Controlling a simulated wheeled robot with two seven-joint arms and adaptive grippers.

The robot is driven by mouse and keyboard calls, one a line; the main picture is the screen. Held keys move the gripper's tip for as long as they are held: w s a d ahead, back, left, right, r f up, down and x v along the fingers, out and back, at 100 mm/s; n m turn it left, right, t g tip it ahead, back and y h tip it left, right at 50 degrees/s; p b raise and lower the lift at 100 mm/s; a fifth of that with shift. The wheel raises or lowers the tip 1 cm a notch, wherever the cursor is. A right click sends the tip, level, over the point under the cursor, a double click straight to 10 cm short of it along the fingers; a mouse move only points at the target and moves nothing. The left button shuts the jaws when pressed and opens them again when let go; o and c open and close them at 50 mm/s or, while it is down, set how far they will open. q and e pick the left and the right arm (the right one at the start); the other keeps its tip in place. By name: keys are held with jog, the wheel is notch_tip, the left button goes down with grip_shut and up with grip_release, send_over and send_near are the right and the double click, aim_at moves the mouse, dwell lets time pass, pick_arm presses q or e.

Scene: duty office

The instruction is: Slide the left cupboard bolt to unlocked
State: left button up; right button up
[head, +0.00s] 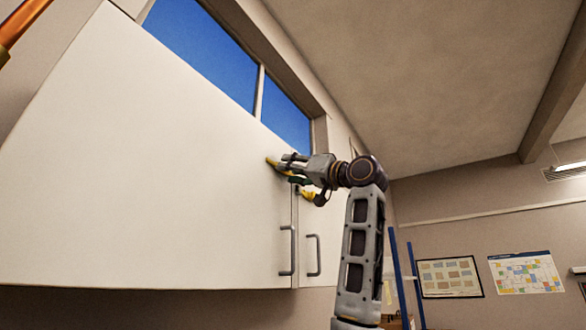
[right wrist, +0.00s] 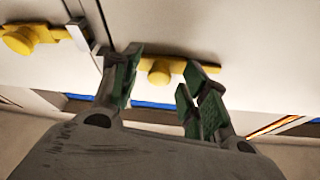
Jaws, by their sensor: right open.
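The white cupboard (head: 150,180) has two doors with grey handles. The left yellow bolt (head: 271,162) is near the right edge of the large left door, mostly behind my right gripper (head: 285,168). In the right wrist view, which looks turned upside down, its round yellow knob (right wrist: 159,73) and bar lie between the green-padded fingers of my right gripper (right wrist: 163,78). The fingers are open, on either side of the knob; I cannot tell whether they touch it. A second yellow bolt (right wrist: 24,38) sits on the other door, beside a metal bracket (right wrist: 78,32). My left gripper is not in view.
A window (head: 203,45) runs above the cupboard. The left door handle (head: 288,250) and right door handle (head: 314,255) stick out below the bolts. Blue posts (head: 398,275) and wall charts (head: 525,272) are farther right. An orange bar (head: 18,22) crosses the upper left corner.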

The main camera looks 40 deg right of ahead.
aim_at(275, 162)
grip_shut()
dwell(0.3)
jog(key=shift+a, duration=0.15)
jog(key=shift+s+a+b, duration=0.3)
jog(key=shift+a, duration=0.6)
jog(key=shift+s+a+b, duration=0.25)
jog(key=shift+s+a, duration=0.05)
jog(key=shift+a, duration=0.6)
jog(key=shift+d+f, duration=0.1)
jog(key=shift+d, duration=0.1)
jog(key=shift+c, duration=2.1)
grip_release()
jog(key=shift+w, duration=0.1)
jog(key=o, duration=0.4)
jog(key=shift+a, duration=0.3)
